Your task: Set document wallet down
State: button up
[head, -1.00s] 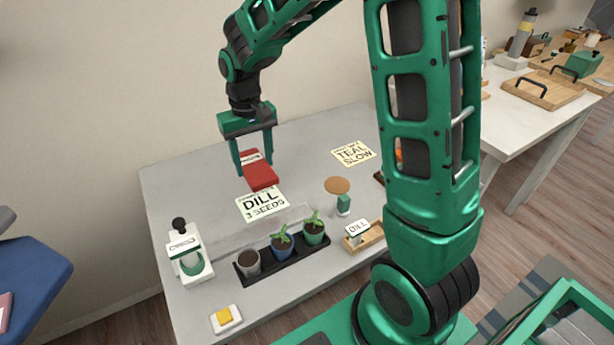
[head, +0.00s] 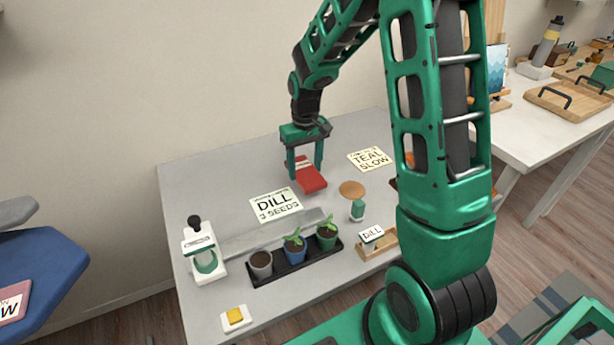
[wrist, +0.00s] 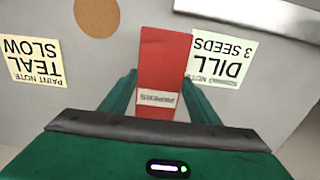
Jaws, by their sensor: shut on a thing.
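The red document wallet (head: 311,178) is between the two fingers of my gripper (head: 305,172), which is shut on it. In the wrist view the wallet (wrist: 163,62) extends away from the gripper (wrist: 160,98), with a white label reading "PAPERS" near the fingers. In the head view it hangs over the grey table (head: 225,175), between the two paper notes. Whether its underside touches the tabletop cannot be told.
The "DILL 3 SEEDS" note (head: 275,204) and the "TEAL SLOW" note (head: 370,160) lie on either side. The table's back is clear.

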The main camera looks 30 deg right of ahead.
aim_at(304, 172)
jog(key=shift+f, duration=2)
jog(key=shift+f, duration=0.15)
jog(key=o, duration=1.1)
jog(key=shift+o, duration=0.3)
jog(key=shift+a, duration=0.1)
jog(key=shift+s+a, duration=0.1)
jog(key=shift+a, duration=0.05)
jog(key=r, duration=1.2)
jog(key=shift+d+r, duration=0.25)
jog(key=shift+d, duration=0.05)
